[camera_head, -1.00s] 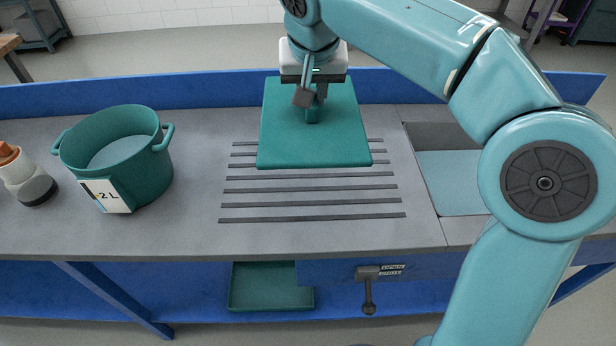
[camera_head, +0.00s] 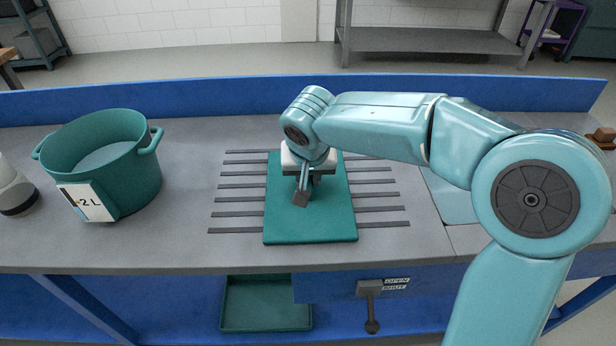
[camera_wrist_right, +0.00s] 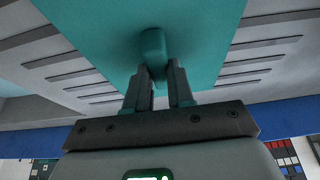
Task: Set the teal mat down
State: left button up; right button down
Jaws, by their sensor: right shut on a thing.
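The teal mat (camera_head: 310,226) is a flat rectangle with a raised grip (camera_wrist_right: 152,46) in its middle. It lies flat over the dark slots of the grey bench top, its near edge close to the bench's front. I cannot tell for certain whether its underside touches the bench. My right gripper (camera_head: 305,192) comes down from above onto the mat's middle. In the right wrist view its two fingers (camera_wrist_right: 160,72) are closed around the mat's grip. The gripper hides part of the mat in the head view. My left gripper is not in view.
A teal pot (camera_head: 108,170) labelled 2L stands on the bench at left, beside a white bottle (camera_head: 14,190). A sunken light-blue area (camera_head: 450,200) lies right of the slots. A lever (camera_head: 370,300) marked open/shut and a green tray (camera_head: 266,303) are below the bench top.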

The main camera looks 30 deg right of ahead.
jog(key=shift+f, duration=0.2)
jog(key=c, duration=1)
grip_release()
jog(key=shift+r, duration=0.1)
jog(key=shift+a+r, duration=0.1)
jog(key=shift+r, duration=0.4)
jog(key=p+v, duration=0.2)
jog(key=v, duration=0.9)
jog(key=shift+s+r, duration=0.15)
